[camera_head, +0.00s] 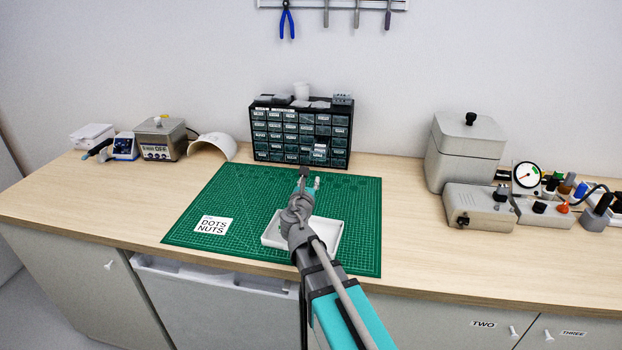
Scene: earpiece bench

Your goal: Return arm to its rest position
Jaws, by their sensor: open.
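My arm reaches from the bottom of the head view over the bench. My gripper (308,178) is at its far end, above the back part of the green mat (350,230) and in front of the black drawer cabinet (300,133). The gripper is small and seen from behind, partly hidden by the wrist. It is open, and I see nothing clearly held between the fingers. A white tray (329,243) lies on the mat under my arm, which hides its middle.
Small devices, including a grey box (158,140), stand at the left. A large grey unit (464,152) and a gauge (526,174) stand at the right. Tools hang on the wall. Bare wood flanks the mat.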

